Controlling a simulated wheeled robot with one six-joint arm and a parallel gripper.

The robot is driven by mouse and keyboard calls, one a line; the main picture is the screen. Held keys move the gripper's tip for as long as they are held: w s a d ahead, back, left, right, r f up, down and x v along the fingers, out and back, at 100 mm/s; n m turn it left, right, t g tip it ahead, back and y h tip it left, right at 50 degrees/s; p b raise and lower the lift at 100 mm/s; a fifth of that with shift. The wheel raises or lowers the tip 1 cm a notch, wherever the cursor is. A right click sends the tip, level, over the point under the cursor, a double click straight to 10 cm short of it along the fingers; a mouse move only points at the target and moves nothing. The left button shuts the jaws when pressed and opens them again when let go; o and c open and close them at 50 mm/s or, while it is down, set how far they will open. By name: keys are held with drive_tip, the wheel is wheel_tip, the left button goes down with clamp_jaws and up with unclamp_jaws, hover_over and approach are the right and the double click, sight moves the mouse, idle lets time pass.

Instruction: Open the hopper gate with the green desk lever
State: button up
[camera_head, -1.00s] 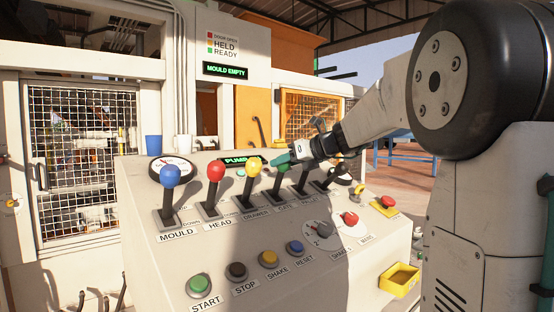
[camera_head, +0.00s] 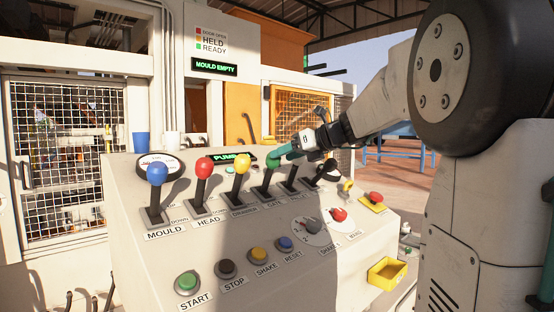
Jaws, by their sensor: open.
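The green desk lever (camera_head: 268,181) stands on the sloped control desk, fourth in the row from the left, over a label that seems to read GATE. Its green knob (camera_head: 272,163) is partly covered by the teal fingers of my gripper (camera_head: 279,155). The gripper reaches in from the right, with its fingertips at the knob. The jaws are open; I cannot tell whether they touch or straddle the knob. The hopper gate itself cannot be made out.
Blue (camera_head: 157,173), red (camera_head: 203,167) and yellow (camera_head: 242,163) levers stand left of the green one. Dark levers (camera_head: 293,175) stand close on its right, under my arm. Buttons line the desk's front, and a yellow tray (camera_head: 387,274) hangs at its right.

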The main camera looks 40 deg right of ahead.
drive_tip(key=v, duration=0.3)
idle(0.6)
drive_tip(key=shift+f+n, duration=0.1)
drive_tip(key=shift+n, duration=0.7)
drive_tip(key=s+a+f+n+g, duration=0.2)
drive_tip(key=s+a+f+n, duration=0.1)
drive_tip(key=f+n, duration=0.1)
drive_tip(key=s+a+f+n+g, duration=0.2)
drive_tip(key=s+a+f+n, duration=0.1)
drive_tip(key=f+n, duration=0.2)
drive_tip(key=s+a+f+n+g, duration=0.2)
drive_tip(key=s+a+f+n, duration=0.1)
drive_tip(key=s+f+n, duration=0.1)
drive_tip(key=shift+a+f+n+g, duration=0.1)
drive_tip(key=shift+f+n+g, duration=0.3)
drive_tip(key=shift+f+n, duration=0.25)
drive_tip(key=s+a+f+n+g+h, duration=0.2)
drive_tip(key=s+a+f+n, duration=0.3)
drive_tip(key=s+n, duration=0.4)
drive_tip(key=s+a+f+n+g+h, duration=0.2)
drive_tip(key=s+a+f+n, duration=0.4)
drive_tip(key=s, duration=0.5)
drive_tip(key=a+n+h, duration=0.1)
drive_tip(key=a+n, duration=0.1)
drive_tip(key=n, duration=0.1)
